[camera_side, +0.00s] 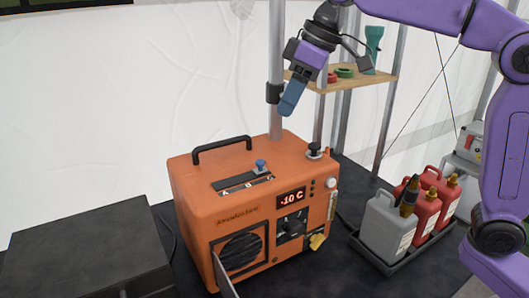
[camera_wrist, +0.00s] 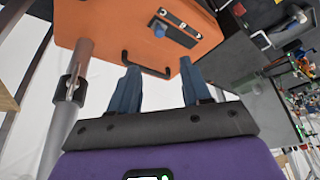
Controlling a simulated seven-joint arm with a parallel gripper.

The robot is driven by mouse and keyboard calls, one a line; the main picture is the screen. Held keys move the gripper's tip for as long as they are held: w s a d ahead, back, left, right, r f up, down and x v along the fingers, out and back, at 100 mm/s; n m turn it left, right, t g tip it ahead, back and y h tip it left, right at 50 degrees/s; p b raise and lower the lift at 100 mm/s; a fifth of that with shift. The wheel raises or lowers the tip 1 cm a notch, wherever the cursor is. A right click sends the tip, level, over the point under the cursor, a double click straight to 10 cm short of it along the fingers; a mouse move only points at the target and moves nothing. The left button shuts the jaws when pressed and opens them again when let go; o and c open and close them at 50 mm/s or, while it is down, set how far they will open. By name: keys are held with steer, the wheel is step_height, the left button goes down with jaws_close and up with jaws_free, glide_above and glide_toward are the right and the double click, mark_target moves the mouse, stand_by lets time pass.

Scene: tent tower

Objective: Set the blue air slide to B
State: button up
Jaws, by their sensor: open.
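The orange heater box (camera_side: 190,205) stands on the dark table, with a slotted black panel (camera_side: 232,184) on its top. White letters run along the panel, with A at the left; the others are small. The blue air slide (camera_side: 261,166) stands upright toward the panel's right end, away from A. In the wrist view, the slide (camera_wrist: 160,30) sits near the left end of the panel, ahead of my gripper (camera_wrist: 159,68). My gripper (camera_side: 290,103) is open and empty, above and behind the box, apart from the slide. One finger mostly hides the other in the side view.
A black carry handle (camera_side: 222,147) rises from the box top, between my fingers and the slide in the wrist view. A metal pole (camera_side: 276,60) stands close behind the box. A wooden shelf (camera_side: 350,82) and several canisters (camera_side: 385,225) are at the right.

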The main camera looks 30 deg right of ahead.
mark_target(260, 161)
steer(key=x, duration=1.3)
steer(key=shift+w+f, duration=0.1)
steer(key=shift+f, duration=0.25)
steer(key=shift+a, duration=0.15)
jaws_close()
